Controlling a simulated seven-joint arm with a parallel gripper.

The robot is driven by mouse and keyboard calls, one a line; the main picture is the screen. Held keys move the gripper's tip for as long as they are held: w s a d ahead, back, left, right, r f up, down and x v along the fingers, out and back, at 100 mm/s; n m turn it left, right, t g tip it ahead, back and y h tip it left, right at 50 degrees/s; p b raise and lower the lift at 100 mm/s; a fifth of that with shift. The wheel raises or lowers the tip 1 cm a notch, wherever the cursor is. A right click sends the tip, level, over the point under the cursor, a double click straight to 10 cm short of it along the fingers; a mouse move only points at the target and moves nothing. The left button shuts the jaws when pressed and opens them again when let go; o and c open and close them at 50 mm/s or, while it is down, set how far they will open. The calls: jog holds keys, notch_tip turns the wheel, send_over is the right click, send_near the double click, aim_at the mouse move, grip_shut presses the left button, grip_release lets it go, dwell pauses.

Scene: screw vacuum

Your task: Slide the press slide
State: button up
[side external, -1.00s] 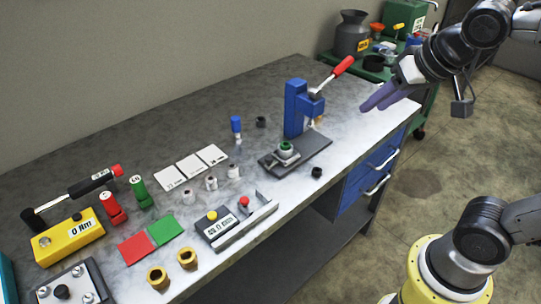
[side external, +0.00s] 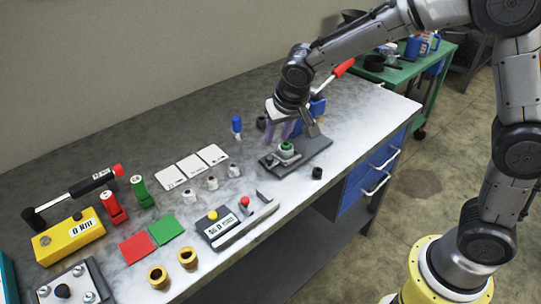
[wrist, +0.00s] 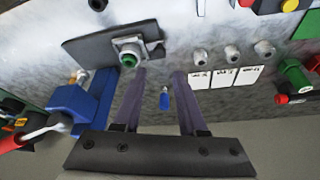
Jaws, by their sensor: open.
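The blue press (side external: 316,106) with its red-tipped lever (side external: 344,67) stands on a dark base plate (side external: 318,148), partly hidden behind my arm. A small grey slide block with a green ring (side external: 286,149) sits toward the plate's front left. In the wrist view the green ring (wrist: 128,59) sits on the square grey block (wrist: 130,46), beside the left fingertip. My gripper (side external: 283,129) points down above the block. In the wrist view my gripper (wrist: 159,73) has its two purple fingers apart with nothing between them. Whether a finger touches the block cannot be told.
A small black ring (side external: 317,173) lies at the plate's front. The bench between cards and plate is mostly clear.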

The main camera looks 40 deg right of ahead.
aim_at(270, 158)
jog(key=x, duration=1.1)
jog(key=shift+r, duration=0.1)
grip_shut()
dwell(1.1)
